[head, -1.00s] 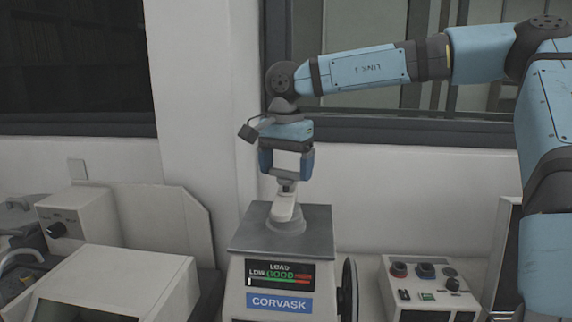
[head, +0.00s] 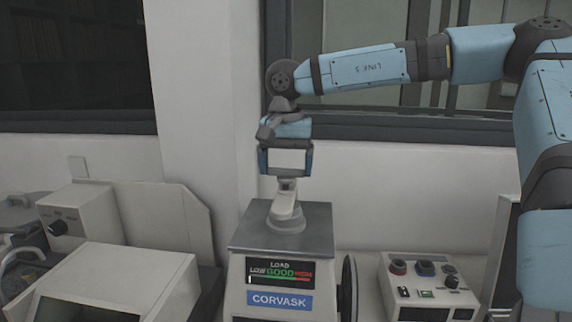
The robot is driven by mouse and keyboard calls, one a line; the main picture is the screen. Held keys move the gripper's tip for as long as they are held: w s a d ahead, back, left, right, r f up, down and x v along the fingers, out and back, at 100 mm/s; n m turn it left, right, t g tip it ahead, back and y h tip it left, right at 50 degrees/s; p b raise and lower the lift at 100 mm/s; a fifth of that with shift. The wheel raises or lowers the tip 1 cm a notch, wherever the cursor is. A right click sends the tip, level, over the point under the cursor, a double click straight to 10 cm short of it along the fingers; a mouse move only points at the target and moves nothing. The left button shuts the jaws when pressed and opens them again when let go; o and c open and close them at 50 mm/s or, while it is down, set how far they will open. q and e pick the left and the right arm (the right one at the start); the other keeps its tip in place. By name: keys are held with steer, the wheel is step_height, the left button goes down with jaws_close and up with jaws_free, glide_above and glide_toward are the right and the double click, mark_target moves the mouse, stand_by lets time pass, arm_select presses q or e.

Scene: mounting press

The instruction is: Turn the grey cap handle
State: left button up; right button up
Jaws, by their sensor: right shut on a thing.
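The grey cap handle (head: 287,208) stands on a round grey cap (head: 286,224) on top of the mounting press (head: 283,246), which carries a CORVASK label and a LOAD gauge. My right gripper (head: 287,183) points down from above and is shut on the upper end of the handle. The fingers hide the handle's top. The gauge marker (head: 250,280) sits at the LOW end. My left gripper is not in view.
A control box (head: 428,282) with several knobs stands to the right of the press. A dark handwheel (head: 348,288) is on the press's right side. Beige machines (head: 120,275) stand at the left. A wall and windows are behind.

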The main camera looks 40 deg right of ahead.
mark_target(286, 169)
steer(key=o, duration=0.8)
step_height(286, 169, up, 14)
steer(key=shift+f, duration=0.1)
stand_by(0.5)
